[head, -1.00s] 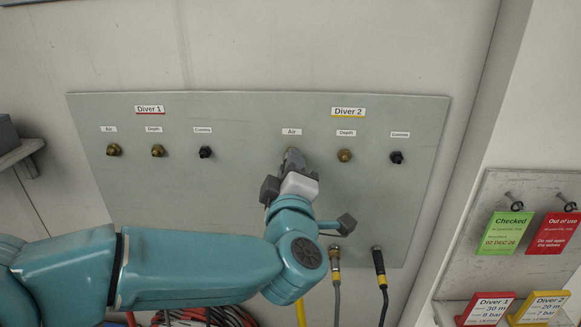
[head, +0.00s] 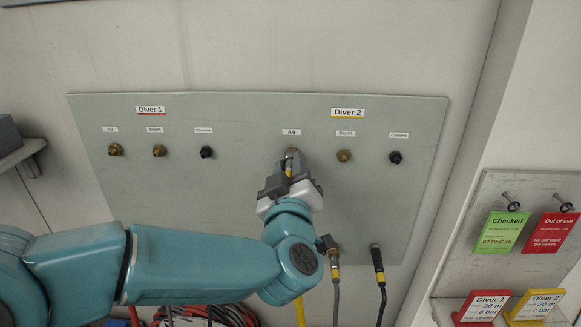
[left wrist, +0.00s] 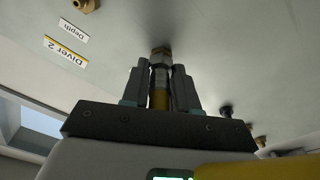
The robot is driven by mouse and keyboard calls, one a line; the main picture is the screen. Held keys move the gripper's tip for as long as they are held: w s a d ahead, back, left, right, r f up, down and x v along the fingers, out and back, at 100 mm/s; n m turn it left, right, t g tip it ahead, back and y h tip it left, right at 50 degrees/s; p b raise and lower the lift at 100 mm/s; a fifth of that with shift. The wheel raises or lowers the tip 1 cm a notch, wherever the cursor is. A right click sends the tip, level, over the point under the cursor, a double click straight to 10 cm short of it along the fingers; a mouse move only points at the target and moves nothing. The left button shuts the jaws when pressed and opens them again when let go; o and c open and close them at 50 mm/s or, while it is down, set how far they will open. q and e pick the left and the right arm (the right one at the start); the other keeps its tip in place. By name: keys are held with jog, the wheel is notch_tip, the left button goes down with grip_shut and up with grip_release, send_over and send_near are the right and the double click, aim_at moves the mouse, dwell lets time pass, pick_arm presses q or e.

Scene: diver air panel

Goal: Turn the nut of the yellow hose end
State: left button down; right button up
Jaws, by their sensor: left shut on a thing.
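The yellow hose end (head: 289,172) is at the Air port (head: 292,152) under the Diver 2 label, pointing into the panel. My left gripper (head: 289,166) is shut on it, one finger on each side. In the left wrist view the hose end (left wrist: 158,98) shows a yellow band and metal body between the fingers (left wrist: 160,78). The yellow hose (head: 300,313) hangs below my wrist. My right gripper is not in view.
The grey panel (head: 240,220) also carries brass Depth (head: 344,156) and black Comms (head: 396,158) ports to the right, and Diver 1 ports at left. Tags (head: 502,233) hang on a board at right.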

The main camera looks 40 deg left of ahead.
pick_arm(q)
jog(key=shift+f, duration=0.3)
jog(key=c, duration=1.2)
grip_release()
jog(key=o, duration=0.4)
jog(key=shift+s+r, duration=0.1)
jog(key=shift+r, duration=0.1)
jog(key=shift+c, duration=0.2)
jog(key=b+v, duration=0.3)
jog(key=v, duration=1.3)
jog(key=shift+s+b, duration=0.15)
jog(key=shift+b, duration=0.15)
jog(key=shift+d, duration=0.1)
